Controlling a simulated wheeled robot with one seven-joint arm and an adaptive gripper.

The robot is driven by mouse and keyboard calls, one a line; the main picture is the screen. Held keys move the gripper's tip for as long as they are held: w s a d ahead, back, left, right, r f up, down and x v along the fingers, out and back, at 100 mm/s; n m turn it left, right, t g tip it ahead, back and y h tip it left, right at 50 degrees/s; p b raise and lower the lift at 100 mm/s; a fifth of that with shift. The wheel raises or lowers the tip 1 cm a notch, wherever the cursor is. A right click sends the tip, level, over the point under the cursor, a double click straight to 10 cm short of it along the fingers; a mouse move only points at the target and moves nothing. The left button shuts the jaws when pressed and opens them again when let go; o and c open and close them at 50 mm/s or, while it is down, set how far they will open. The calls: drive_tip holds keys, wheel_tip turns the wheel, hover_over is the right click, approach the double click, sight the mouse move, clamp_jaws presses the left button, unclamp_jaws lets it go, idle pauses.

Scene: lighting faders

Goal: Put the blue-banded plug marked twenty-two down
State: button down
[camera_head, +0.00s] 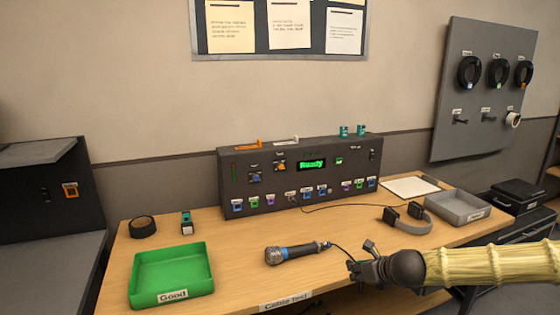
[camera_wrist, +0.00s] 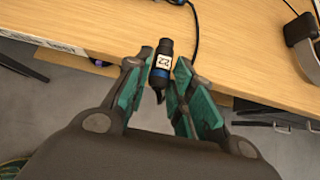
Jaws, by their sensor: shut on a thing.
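The plug (camera_wrist: 162,64) is black with a blue band and a white label marked 22. It shows between the teal-padded fingers of my gripper (camera_wrist: 158,84) in the wrist view, and the gripper is shut on it. In that view the plug lies over the front edge of the wooden table (camera_wrist: 110,30). In the head view my gripper (camera_head: 362,268) is at the table's front edge, right of a microphone (camera_head: 290,252); the plug itself is hard to make out there. A dark cable (camera_wrist: 196,25) runs across the table near the plug.
A green tray (camera_head: 172,275) labelled Good stands at the front left. A grey tray (camera_head: 458,207) and headphones (camera_head: 408,218) are on the right. The dark fader console (camera_head: 300,172) with a green Ready display stands at the back.

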drive_tip(key=s+a+f+m+h, duration=0.1)
drive_tip(key=s+a+f+m, duration=0.1)
drive_tip(key=s+f, duration=0.5)
drive_tip(key=s+a+f+m+h, duration=0.2)
drive_tip(key=s+a+f, duration=0.1)
drive_tip(key=s+f, duration=0.5)
drive_tip(key=shift+s+a+t, duration=0.3)
drive_tip(key=shift+s+a, duration=0.1)
drive_tip(key=shift+s, duration=0.85)
drive_tip(key=shift+a, duration=0.1)
